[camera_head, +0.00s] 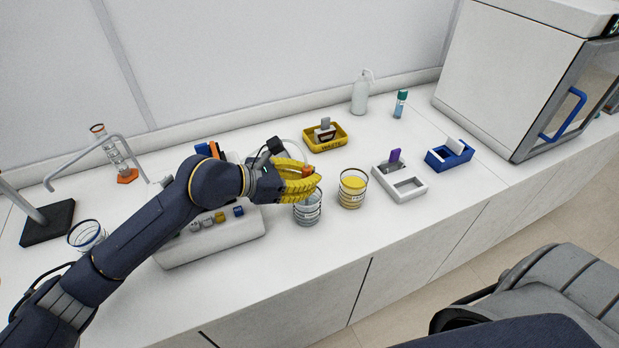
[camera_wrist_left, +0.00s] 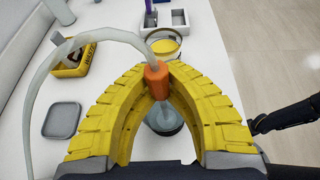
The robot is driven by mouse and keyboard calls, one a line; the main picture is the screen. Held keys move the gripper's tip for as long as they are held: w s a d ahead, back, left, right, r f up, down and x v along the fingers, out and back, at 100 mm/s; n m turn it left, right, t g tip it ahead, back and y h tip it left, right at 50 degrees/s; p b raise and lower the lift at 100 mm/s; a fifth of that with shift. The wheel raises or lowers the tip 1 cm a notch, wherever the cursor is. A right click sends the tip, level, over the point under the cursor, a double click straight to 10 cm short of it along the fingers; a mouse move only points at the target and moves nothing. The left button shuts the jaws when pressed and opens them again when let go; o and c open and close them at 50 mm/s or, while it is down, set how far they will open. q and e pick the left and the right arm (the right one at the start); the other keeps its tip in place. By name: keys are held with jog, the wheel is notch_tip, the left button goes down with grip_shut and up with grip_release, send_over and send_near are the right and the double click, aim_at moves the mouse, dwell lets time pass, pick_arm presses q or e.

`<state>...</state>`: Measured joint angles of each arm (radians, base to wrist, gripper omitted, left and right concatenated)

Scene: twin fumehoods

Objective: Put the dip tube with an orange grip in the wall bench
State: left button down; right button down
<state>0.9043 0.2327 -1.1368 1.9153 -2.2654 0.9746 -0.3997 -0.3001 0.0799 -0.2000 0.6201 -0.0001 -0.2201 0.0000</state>
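My left gripper (camera_head: 302,174) has yellow ribbed fingers closed around the orange grip (camera_head: 308,171) of the dip tube. In the left wrist view the orange grip (camera_wrist_left: 156,80) sits between the fingertips, and a pale hose curves away from it to the left. Below the grip, the clear lower end overlaps a clear beaker (camera_head: 308,209); I cannot tell whether it is inside. The white wall bench (camera_head: 310,262) runs along the wall under everything. My right gripper is not shown clearly in either view.
A beaker of yellow liquid (camera_head: 353,189) stands close to the right of the clear one. A white tray (camera_head: 407,193), a blue holder (camera_head: 449,155) and a yellow waste tray (camera_head: 325,139) stand around. A grey rack (camera_head: 215,238) lies under my left arm. The bench front is clear.

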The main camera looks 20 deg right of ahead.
pick_arm(q)
jog(key=shift+f, duration=0.1)
jog(key=c, duration=2)
grip_release()
jog(key=o, duration=0.4)
jog(key=shift+o, duration=0.2)
jog(key=v, duration=1.2)
